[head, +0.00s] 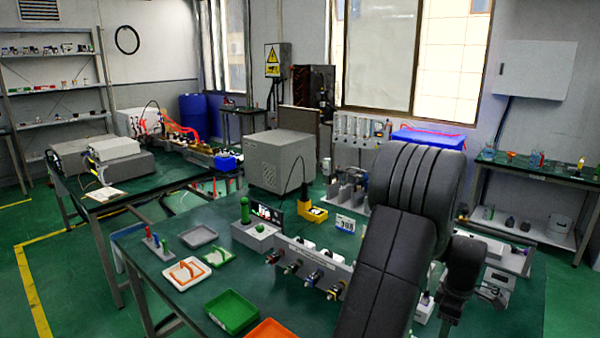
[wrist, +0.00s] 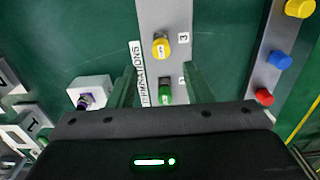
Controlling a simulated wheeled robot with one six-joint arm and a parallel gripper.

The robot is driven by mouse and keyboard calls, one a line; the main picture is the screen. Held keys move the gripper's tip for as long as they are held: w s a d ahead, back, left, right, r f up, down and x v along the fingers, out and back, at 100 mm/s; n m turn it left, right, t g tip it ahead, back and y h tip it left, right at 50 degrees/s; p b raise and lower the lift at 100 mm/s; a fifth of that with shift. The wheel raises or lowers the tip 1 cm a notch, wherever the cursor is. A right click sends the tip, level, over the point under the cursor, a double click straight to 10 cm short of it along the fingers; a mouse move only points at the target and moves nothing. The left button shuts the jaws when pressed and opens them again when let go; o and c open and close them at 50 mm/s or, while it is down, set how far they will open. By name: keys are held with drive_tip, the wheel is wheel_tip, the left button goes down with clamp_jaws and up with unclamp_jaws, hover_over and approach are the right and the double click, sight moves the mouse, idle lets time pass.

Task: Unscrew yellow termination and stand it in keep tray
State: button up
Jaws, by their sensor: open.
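In the wrist view, a yellow termination (wrist: 161,47) sits on a grey panel strip labelled TERMINATIONS, beside the number 3. A green termination (wrist: 165,93) sits on the same strip, nearer to me. My gripper (wrist: 160,72) is open, with one finger on each side of the strip. It holds nothing. The yellow cap lies just beyond the fingertips and the green one lies between the fingers in the picture. In the head view my arm hides the gripper. Shallow trays, grey (head: 198,236), white with orange (head: 187,273) and green (head: 232,312), lie on the bench; none reads clearly as the keep tray.
Another strip with yellow, blue (wrist: 279,61) and red caps stands at right in the wrist view. A white block with a purple connector (wrist: 85,101) is at left. In the head view, a grey panel with several connectors (head: 310,270) stands left of my arm.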

drive_tip(key=shift+f, duration=0.1)
wheel_tip(320, 180, down, 9)
drive_tip(key=b, duration=0.6)
idle(1.1)
clamp_jaws()
drive_tip(key=shift+r, duration=0.2)
drive_tip(key=shift+r+p, duration=2)
drive_tip(key=shift+r, duration=0.95)
